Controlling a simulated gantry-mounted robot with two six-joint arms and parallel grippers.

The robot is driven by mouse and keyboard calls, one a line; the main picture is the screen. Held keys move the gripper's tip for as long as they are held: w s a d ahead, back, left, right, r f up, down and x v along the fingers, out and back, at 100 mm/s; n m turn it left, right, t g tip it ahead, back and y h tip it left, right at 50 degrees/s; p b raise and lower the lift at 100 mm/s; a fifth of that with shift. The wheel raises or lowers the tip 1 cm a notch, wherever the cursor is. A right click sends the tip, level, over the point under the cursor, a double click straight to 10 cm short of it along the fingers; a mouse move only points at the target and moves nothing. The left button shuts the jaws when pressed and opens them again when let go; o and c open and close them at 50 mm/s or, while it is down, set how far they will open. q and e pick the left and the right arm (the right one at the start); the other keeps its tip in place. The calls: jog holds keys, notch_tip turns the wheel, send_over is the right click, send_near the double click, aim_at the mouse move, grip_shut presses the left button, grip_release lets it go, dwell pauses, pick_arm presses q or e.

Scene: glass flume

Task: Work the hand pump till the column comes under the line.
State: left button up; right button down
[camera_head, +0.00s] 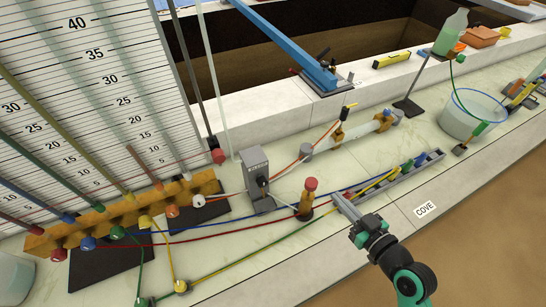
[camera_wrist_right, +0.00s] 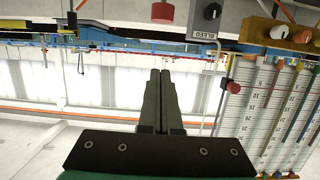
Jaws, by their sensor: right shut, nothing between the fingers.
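The hand pump (camera_head: 307,197) looks to be the small upright orange cylinder with a red knob, standing on a dark base on the pale bench. A red knob (camera_wrist_right: 162,12), probably the pump's, shows at the top of the right wrist view. My right gripper (camera_head: 338,197) is shut and empty, just right of the pump and apart from it. Its closed fingers (camera_wrist_right: 160,73) also show in the wrist view. The scale board (camera_head: 110,75) with several sloping coloured tubes stands at the left. I cannot make out the column's level or the line. My left gripper is out of view.
A grey bleed box (camera_head: 257,178) stands just left of the pump. An orange manifold (camera_head: 130,212) with coloured hoses lies below the board. A grey tray (camera_head: 400,175) lies behind my gripper. A clear tub (camera_head: 470,115) stands at the right. Bare bench lies in front.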

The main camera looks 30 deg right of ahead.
jog(key=shift+f, duration=0.1)
jog(key=b, duration=0.1)
send_over(311, 184)
jog(key=s, duration=0.2)
notch_tip(311, 184, down, 2)
jog(key=f, duration=0.1)
notch_tip(311, 184, down, 3)
jog(key=shift+d+f+b, duration=0.1)
jog(key=shift+f+b, duration=0.1)
jog(key=shift+b, duration=0.6)
